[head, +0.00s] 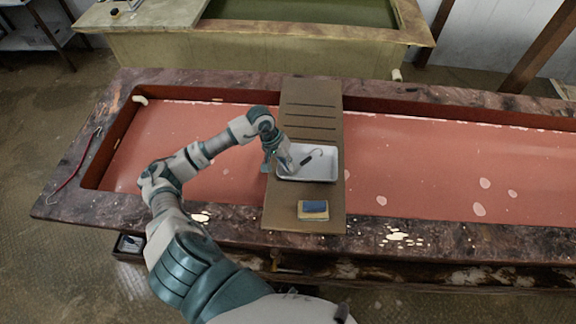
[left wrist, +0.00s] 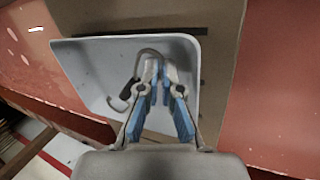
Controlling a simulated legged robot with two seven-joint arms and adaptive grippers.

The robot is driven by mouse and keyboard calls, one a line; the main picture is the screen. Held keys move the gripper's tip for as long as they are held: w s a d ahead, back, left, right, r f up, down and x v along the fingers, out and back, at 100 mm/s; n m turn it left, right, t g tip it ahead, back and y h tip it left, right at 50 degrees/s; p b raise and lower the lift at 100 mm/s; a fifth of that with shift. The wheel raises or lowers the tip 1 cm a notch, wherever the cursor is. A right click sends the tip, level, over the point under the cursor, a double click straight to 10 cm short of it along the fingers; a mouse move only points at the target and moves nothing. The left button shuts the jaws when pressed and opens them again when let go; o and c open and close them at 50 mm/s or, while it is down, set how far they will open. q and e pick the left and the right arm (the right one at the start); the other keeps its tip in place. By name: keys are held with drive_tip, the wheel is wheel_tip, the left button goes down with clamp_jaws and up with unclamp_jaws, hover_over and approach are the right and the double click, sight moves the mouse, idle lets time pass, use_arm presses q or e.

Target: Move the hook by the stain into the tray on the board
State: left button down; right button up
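A hook (head: 306,160) with a dark handle and a thin grey bent end lies in the white tray (head: 332,172). The tray rests on the brown slotted board (head: 325,195) laid across the basin. In the left wrist view the hook's dark handle (left wrist: 127,88) is left of the fingers, and its grey curve passes by the fingertips. My left gripper (head: 284,163) is over the tray's left part. In the left wrist view its two fingers (left wrist: 161,68) stand a little apart, with no clear grip on the hook. Pale stains (head: 398,237) mark the front rim. My right gripper is out of view.
A thin red rod (head: 75,174) lies on the left rim. The reddish basin floor (head: 420,165) is open on both sides of the board. Another trough stands behind.

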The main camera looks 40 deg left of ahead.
use_arm(q)
drive_tip(key=shift+d+f, duration=0.15)
drive_tip(key=shift+f, duration=0.55)
drive_tip(key=shift+d, duration=0.4)
drive_tip(key=c, duration=1.3)
unclamp_jaws()
drive_tip(key=shift+d+r, duration=0.1)
drive_tip(key=shift+d, duration=0.05)
drive_tip(key=shift+a, duration=0.4)
drive_tip(key=shift+a+r, duration=0.15)
drive_tip(key=shift+a, duration=0.1)
drive_tip(key=v, duration=0.3)
drive_tip(key=b+v, duration=0.1)
drive_tip(key=v, duration=0.6)
drive_tip(key=shift+s+d+r+b, duration=0.1)
drive_tip(key=shift+d+r+b, duration=0.15)
drive_tip(key=shift+r+b, duration=0.2)
drive_tip(key=shift+s+a+r, duration=0.1)
drive_tip(key=shift+a+r, duration=0.15)
drive_tip(key=shift+r, duration=0.05)
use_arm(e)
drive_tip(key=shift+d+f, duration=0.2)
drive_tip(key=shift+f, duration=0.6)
